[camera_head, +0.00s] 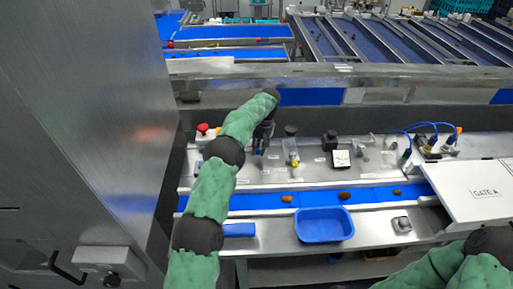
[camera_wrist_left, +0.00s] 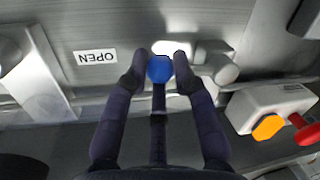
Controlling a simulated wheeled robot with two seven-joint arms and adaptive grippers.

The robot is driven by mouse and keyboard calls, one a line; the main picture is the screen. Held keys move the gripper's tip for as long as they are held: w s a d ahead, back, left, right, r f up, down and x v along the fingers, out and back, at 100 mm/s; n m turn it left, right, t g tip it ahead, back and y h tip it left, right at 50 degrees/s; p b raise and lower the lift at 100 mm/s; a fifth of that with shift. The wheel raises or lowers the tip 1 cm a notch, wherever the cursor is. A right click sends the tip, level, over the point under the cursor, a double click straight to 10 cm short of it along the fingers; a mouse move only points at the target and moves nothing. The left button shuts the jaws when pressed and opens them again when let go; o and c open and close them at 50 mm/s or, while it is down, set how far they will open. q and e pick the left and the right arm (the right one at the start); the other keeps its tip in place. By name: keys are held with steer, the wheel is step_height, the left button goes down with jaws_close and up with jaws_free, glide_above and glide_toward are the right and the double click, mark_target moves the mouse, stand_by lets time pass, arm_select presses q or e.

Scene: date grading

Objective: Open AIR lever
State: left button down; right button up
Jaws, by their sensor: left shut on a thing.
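In the left wrist view a round blue lever knob (camera_wrist_left: 159,69) sits between the two dark fingertips of my left gripper (camera_wrist_left: 160,72). The fingers are shut on its sides. A white label reading OPEN (camera_wrist_left: 95,57) is upside down on the metal panel to the left of the knob. No AIR lettering can be read.
In the wrist view a pale block with an orange knob (camera_wrist_left: 268,127) and a red handle (camera_wrist_left: 305,130) is at the right. In the head view a blue belt (camera_head: 370,195) with several dates, a blue tray (camera_head: 325,226) and a GATE A cover (camera_head: 480,190) lie nearer.

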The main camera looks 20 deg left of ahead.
arm_select(q)
steer(key=shift+w+n, duration=0.4)
steer(key=shift+a+r, duration=0.1)
steer(key=c, duration=1)
jaws_free()
steer(key=shift+w, duration=0.15)
steer(key=shift+r, duration=0.15)
steer(key=shift+w+d+r, duration=0.1)
steer(key=shift+w+r, duration=0.1)
steer(key=shift+r, duration=0.9)
steer(key=shift+w+d+r, duration=0.15)
steer(key=shift+w+r, duration=0.05)
steer(key=shift+r, duration=0.95)
steer(key=shift+w+d+r, duration=0.1)
steer(key=shift+w+r, duration=0.1)
steer(key=shift+r, duration=0.9)
